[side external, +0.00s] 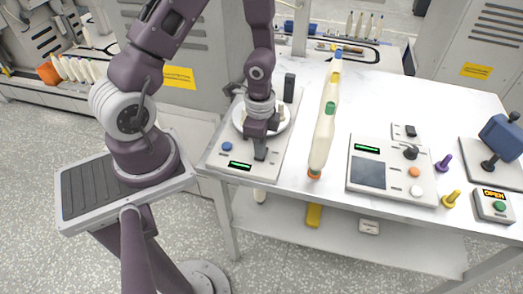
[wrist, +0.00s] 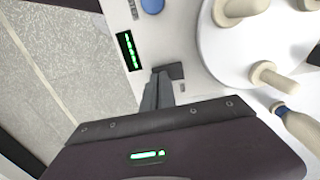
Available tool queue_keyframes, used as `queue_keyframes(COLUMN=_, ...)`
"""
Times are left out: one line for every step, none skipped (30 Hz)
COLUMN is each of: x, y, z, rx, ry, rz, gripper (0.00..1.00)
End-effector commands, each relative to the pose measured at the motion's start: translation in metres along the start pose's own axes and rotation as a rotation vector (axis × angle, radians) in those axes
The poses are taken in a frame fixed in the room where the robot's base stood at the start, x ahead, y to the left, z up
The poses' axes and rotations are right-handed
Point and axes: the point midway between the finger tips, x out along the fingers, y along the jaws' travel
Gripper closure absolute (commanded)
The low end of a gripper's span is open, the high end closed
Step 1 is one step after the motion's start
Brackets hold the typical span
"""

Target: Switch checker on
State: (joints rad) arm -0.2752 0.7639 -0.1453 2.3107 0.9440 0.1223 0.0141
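A pale panel device (side external: 218,160) at the table's left end carries a lit green display, a blue button (side external: 227,146) and a round white plate with pale pegs (wrist: 235,50). No readable label shows which device is the checker. My gripper (side external: 260,155) points down over this panel, between the plate and the display. In the wrist view its fingers (wrist: 157,90) look closed together beside a dark block (wrist: 175,71) on the panel. Whether they touch the block is unclear. The display (wrist: 130,52) and blue button (wrist: 152,5) lie near the fingers.
A tall cream bottle-like shape (side external: 323,137) stands right of the panel. Further right are a second panel (side external: 376,195) with a screen, a small switch box (side external: 405,131), purple and yellow pegs, and an OPEN sign box (side external: 493,205).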

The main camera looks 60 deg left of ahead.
Motion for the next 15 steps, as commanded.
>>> queue_keyframes(x=0.001, y=0.000, z=0.000, rx=0.000, ry=0.000, rz=0.000, gripper=1.00)
queue_keyframes(x=0.001, y=0.000, z=0.000, rx=0.000, ry=0.000, rz=-0.001, gripper=1.00)
queue_keyframes(x=0.002, y=0.000, z=0.000, rx=0.000, ry=0.000, rz=-0.001, gripper=1.00)
queue_keyframes(x=0.002, y=0.000, z=0.000, rx=0.000, ry=-0.001, rz=-0.001, gripper=1.00)
queue_keyframes(x=0.002, y=-0.001, z=0.000, rx=0.000, ry=-0.001, rz=-0.001, gripper=1.00)
queue_keyframes(x=0.002, y=-0.001, z=0.000, rx=-0.001, ry=0.000, rz=-0.001, gripper=1.00)
queue_keyframes(x=0.000, y=-0.001, z=0.000, rx=-0.001, ry=0.001, rz=-0.001, gripper=1.00)
queue_keyframes(x=-0.002, y=-0.001, z=0.000, rx=-0.002, ry=0.002, rz=-0.001, gripper=1.00)
queue_keyframes(x=-0.006, y=-0.001, z=0.000, rx=-0.004, ry=0.002, rz=-0.001, gripper=1.00)
queue_keyframes(x=-0.009, y=-0.001, z=0.000, rx=-0.003, ry=0.003, rz=-0.002, gripper=1.00)
queue_keyframes(x=-0.013, y=-0.001, z=0.000, rx=-0.005, ry=0.002, rz=-0.002, gripper=1.00)
queue_keyframes(x=-0.017, y=-0.001, z=0.000, rx=-0.004, ry=0.003, rz=-0.002, gripper=1.00)
queue_keyframes(x=-0.020, y=-0.001, z=0.000, rx=-0.002, ry=0.002, rz=-0.002, gripper=1.00)
queue_keyframes(x=-0.023, y=-0.001, z=0.000, rx=-0.003, ry=0.002, rz=-0.002, gripper=1.00)
queue_keyframes(x=-0.027, y=-0.001, z=0.000, rx=-0.003, ry=0.002, rz=-0.002, gripper=1.00)
